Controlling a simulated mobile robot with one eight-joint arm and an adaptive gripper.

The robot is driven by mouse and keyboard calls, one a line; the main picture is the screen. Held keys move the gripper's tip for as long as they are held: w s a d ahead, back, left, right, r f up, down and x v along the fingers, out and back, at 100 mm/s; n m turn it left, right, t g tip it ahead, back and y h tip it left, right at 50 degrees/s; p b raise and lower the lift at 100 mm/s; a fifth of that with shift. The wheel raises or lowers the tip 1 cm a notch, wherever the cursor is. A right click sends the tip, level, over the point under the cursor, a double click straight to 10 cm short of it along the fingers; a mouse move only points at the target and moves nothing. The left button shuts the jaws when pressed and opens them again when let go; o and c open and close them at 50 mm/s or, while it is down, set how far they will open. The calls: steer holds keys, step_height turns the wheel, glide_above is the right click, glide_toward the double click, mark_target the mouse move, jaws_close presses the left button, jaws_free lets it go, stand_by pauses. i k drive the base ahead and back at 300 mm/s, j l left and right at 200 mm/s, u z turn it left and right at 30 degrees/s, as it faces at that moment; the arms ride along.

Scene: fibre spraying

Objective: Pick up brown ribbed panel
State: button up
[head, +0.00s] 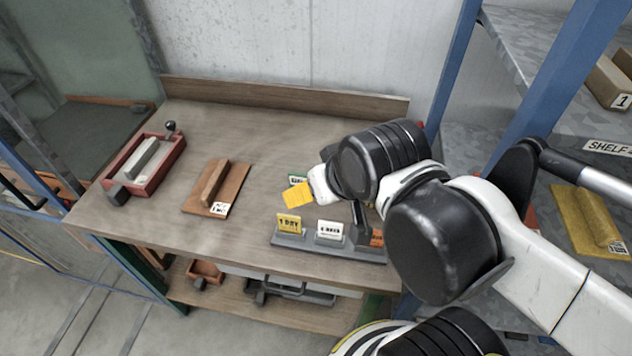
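The brown ribbed panel (217,189) lies flat on the wooden workbench (235,135), left of the middle. It has one raised rib along it and a white printed label at its front right corner. My arm reaches in from the right, and its end is over the right part of the bench, apart from the panel. The gripper's fingers are not clearly visible behind my wrist joints. A yellow card (297,195) shows right beside the white end of my arm; I cannot tell whether it is held. Nothing covers the panel.
A red tray (145,168) with a pale ribbed piece stands at the bench's left. A grey card rack (300,245) stands at the front edge. Shelving with a yellow ribbed panel (590,220) is at right. Bench space behind the brown panel is clear.

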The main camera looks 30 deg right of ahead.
mark_target(215, 194)
steer(key=i+j+z, duration=0.1)
steer(key=j+z, duration=0.6)
steer(key=j, duration=0.2)
steer(key=j+z, duration=0.4)
steer(key=k+j+z, duration=0.15)
steer(key=j+z, duration=0.2)
steer(key=j, duration=0.2)
steer(key=k+j+z, duration=0.15)
steer(key=j+z, duration=0.2)
steer(key=k+j+z, duration=0.2)
steer(key=j+z, duration=0.15)
steer(key=j, duration=0.15)
steer(key=k+j+z, duration=0.25)
steer(key=z, duration=0.15)
steer(key=k+j+z, duration=0.35)
steer(key=i, duration=0.05)
